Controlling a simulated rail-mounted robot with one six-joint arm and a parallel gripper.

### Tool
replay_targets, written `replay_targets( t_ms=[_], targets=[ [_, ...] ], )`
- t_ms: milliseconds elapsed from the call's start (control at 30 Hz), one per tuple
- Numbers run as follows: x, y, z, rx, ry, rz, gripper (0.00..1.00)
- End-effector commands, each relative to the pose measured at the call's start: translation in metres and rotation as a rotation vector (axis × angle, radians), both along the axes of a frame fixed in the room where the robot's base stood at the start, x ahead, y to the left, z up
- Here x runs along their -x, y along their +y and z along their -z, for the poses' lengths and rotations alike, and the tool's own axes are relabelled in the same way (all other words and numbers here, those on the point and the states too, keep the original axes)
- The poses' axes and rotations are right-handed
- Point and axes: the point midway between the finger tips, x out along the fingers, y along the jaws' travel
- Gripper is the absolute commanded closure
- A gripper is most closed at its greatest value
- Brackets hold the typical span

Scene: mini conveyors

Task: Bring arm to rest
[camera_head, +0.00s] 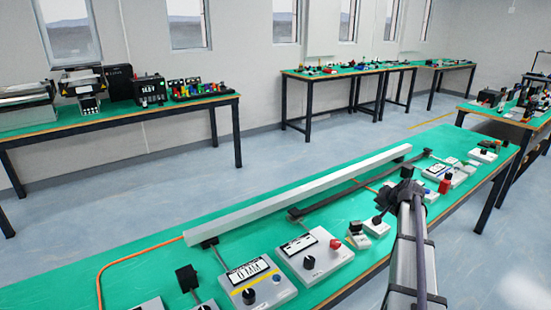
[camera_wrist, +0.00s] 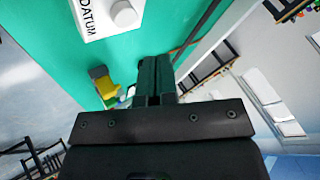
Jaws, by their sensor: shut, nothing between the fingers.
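My gripper (camera_wrist: 155,78) is shut and empty in the wrist view, its two dark fingers together. In the head view my arm reaches forward from the lower right, its dark end (camera_head: 400,192) over or near the right part of the green-topped bench (camera_head: 340,185). I cannot tell its height above the bench. In the wrist view the green bench top (camera_wrist: 150,40) lies beyond the fingers. A white box marked DATUM (camera_wrist: 95,22) with a round knob is at the upper left, apart from the fingers.
A long pale bar (camera_head: 300,192) runs along the bench. Grey control boxes (camera_head: 255,285) with knobs and a red button (camera_head: 335,243) line its near edge. A yellow object (camera_wrist: 104,84) shows beside the fingers. Other benches (camera_head: 120,112) stand along the walls, with open floor between.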

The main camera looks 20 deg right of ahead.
Motion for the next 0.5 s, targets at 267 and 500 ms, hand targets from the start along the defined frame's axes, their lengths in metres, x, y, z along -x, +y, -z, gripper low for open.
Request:
replay_targets(
  t_ms=[267, 500],
  targets=[
    [0.123, 0.203, -0.01, 0.057, 0.474, -0.359, 1.0],
    [0.216, 0.372, -0.062, 0.231, 0.706, -0.703, 1.0]
  ],
)
